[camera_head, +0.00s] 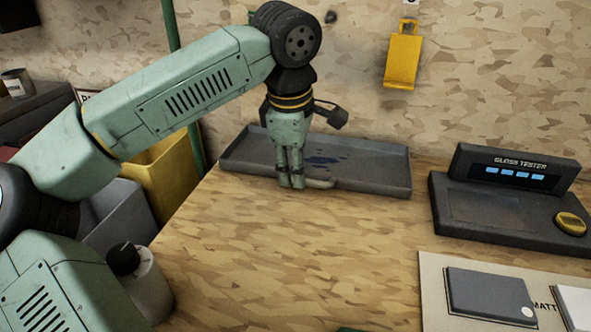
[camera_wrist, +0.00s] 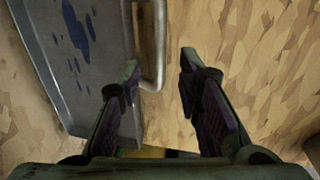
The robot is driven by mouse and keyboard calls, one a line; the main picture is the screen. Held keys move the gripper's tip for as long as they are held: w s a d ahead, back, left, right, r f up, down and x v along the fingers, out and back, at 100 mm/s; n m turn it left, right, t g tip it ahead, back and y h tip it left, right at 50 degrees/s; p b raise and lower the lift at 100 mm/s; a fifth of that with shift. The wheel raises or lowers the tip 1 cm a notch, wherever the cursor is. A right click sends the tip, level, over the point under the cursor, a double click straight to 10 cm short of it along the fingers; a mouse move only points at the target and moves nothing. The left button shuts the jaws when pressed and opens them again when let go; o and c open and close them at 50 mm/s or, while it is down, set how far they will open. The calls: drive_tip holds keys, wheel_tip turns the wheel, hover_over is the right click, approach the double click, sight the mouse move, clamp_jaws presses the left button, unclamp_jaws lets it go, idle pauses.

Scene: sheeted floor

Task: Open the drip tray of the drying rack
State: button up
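The drip tray (camera_head: 375,180) is a shallow dark grey tray with dark blue stains, lying on the table near the back wall. Its pale bar handle (camera_head: 321,183) is on the front side, partly hidden by my gripper. My gripper (camera_head: 290,183) points down at the tray's front edge, by the handle. In the wrist view the tray (camera_wrist: 60,75) is at left and the handle (camera_wrist: 150,45) stands out from its edge. My gripper's fingers (camera_wrist: 160,72) are apart, with the handle showing in the gap between the tips. Contact with the handle cannot be told. No rack frame is clearly identifiable.
A gloss tester (camera_head: 500,205) stands right of the tray. A sample board (camera_head: 440,290) with panels lies at the front right. A yellow holder (camera_head: 402,60) hangs on the wall. The table (camera_head: 270,270) in front of the tray is clear. A yellow bin (camera_head: 175,175) stands left.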

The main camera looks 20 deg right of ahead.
drive_tip(key=shift+w+d+f, duration=0.1)
drive_tip(key=shift+w+f, duration=0.05)
drive_tip(key=shift+f, duration=0.75)
drive_tip(key=shift+c, duration=0.2)
clamp_jaws()
